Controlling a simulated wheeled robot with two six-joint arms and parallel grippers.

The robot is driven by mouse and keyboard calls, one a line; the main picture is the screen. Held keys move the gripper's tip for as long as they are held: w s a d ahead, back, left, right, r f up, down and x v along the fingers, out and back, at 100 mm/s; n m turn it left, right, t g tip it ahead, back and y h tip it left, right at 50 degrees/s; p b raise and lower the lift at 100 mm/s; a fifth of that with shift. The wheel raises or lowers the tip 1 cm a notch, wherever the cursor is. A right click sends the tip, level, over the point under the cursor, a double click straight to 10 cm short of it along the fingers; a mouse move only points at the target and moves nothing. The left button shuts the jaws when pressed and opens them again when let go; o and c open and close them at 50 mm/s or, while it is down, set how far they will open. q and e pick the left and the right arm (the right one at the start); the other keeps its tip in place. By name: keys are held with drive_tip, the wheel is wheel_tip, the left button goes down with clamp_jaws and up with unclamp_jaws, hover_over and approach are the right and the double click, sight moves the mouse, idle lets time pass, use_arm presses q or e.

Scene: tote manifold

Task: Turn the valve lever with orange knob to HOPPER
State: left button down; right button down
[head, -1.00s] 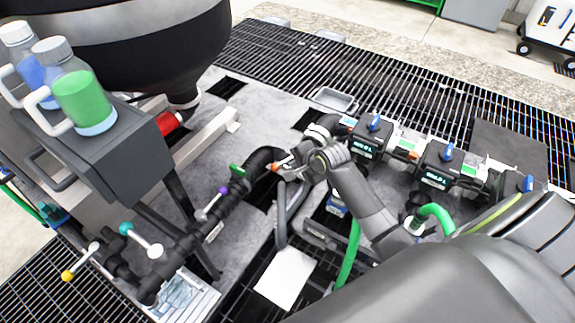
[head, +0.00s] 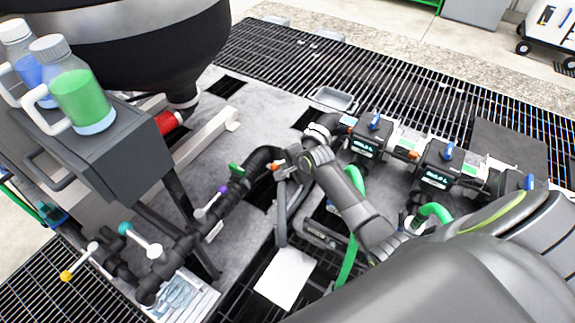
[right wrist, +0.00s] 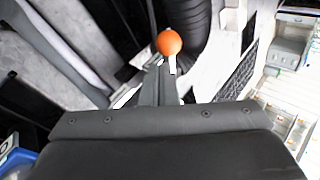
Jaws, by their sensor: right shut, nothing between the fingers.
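The orange knob (head: 276,167) of the valve lever sits beside the black corrugated hose in the middle of the head view. In the right wrist view the round orange knob (right wrist: 169,43) shows just beyond my fingertips, with a short pale piece of lever below it. My right gripper (head: 287,165) is shut and empty, close to the knob; I cannot tell whether it touches. The shut fingers (right wrist: 160,78) point toward the knob in the right wrist view. Most of the lever is hidden by my gripper. No HOPPER label is readable. My left gripper is not in view.
Levers with purple (head: 223,189), teal (head: 125,228) and yellow (head: 67,276) knobs line the pipe at left. A green handle (head: 237,170) is close by. Black valve units (head: 437,165) with blue handles stand at right. A green hose (head: 350,262) runs below my arm.

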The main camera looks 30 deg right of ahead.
drive_tip(key=shift+w+a, duration=0.1)
drive_tip(key=shift+w+a+m+p, duration=0.1)
drive_tip(key=shift+w+m+p, duration=0.05)
drive_tip(key=shift+m+p, duration=0.2)
